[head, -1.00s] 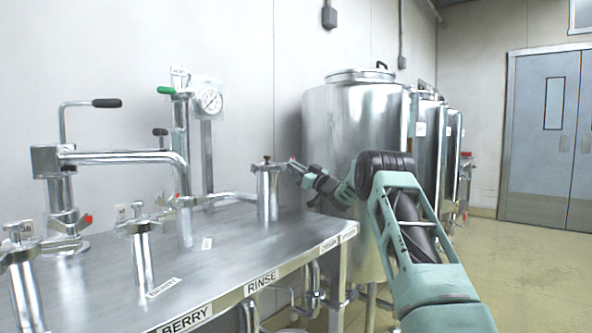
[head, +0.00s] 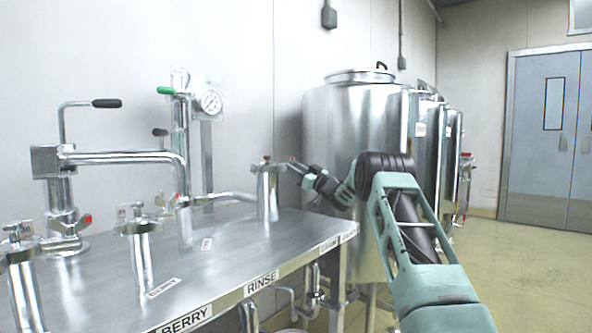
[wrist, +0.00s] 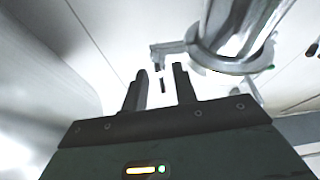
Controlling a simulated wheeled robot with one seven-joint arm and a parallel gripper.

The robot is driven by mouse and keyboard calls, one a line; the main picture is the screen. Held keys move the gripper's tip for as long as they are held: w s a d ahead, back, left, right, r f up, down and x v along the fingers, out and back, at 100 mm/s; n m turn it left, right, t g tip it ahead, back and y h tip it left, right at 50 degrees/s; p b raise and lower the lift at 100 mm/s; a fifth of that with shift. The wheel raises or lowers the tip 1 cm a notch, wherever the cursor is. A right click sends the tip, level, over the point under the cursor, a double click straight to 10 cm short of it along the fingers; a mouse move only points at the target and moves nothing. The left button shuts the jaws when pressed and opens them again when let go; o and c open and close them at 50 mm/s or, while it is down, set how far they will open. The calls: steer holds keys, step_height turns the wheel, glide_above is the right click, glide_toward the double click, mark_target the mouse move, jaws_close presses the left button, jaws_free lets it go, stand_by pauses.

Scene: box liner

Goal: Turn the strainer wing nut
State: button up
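A steel strainer canister (head: 267,192) stands at the far end of the steel bench, with a small fitting (head: 266,160) on its lid. Which part is its wing nut is too small to tell in the head view. My gripper (head: 292,165) is beside the canister's top, on its right. In the wrist view my gripper (wrist: 161,88) has its two dark fingers apart. A small dark bar shows in the gap, with clear space on both sides. A steel cylinder (wrist: 240,30) with a flanged end and a bracket (wrist: 168,50) lies just beyond the fingertips.
Two similar canisters with winged tops, one in the middle (head: 139,255) and one at left (head: 24,285), stand on the bench (head: 225,250). Bent pipes and a gauge (head: 211,101) rise behind. A large tank (head: 350,130) stands close behind my arm. Open floor is at right.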

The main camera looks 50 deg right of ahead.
steer(key=a+v, duration=0.1)
steer(key=v, duration=0.6)
steer(key=shift+s+d, duration=0.3)
steer(key=shift+d, duration=0.2)
